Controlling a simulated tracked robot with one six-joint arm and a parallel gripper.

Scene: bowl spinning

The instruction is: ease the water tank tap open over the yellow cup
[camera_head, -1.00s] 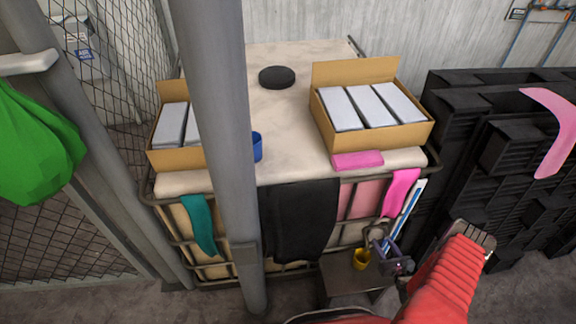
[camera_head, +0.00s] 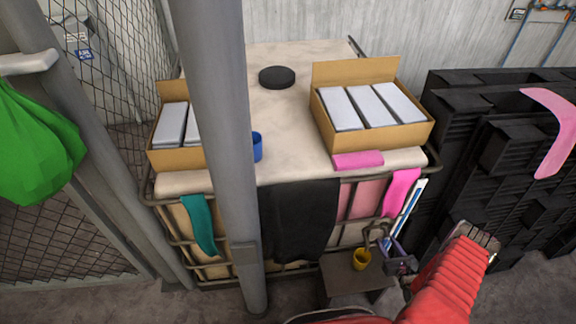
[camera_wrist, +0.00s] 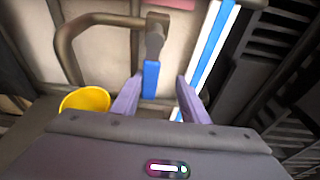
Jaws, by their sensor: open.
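The yellow cup (camera_head: 361,259) stands on a small grey stand at the foot of the tank. It also shows in the wrist view (camera_wrist: 86,100), left of my gripper. The water tank (camera_head: 300,215) is a pale block in a metal cage. Its tap, with a blue handle (camera_wrist: 151,79), hangs from a grey fitting in the wrist view. My gripper (camera_head: 396,250) is right of the cup in the head view. In the wrist view its purple fingers (camera_wrist: 160,92) are open, and the blue handle appears between them. I cannot tell whether they touch it.
A blue and white strip (camera_wrist: 207,60) stands close to the right finger. The small stand (camera_head: 350,282) is under the cup. Cardboard boxes (camera_head: 340,146) and cloths lie on the tank. Black pallets (camera_head: 480,150) stand at the right, and a grey post (camera_head: 222,150) rises at the left.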

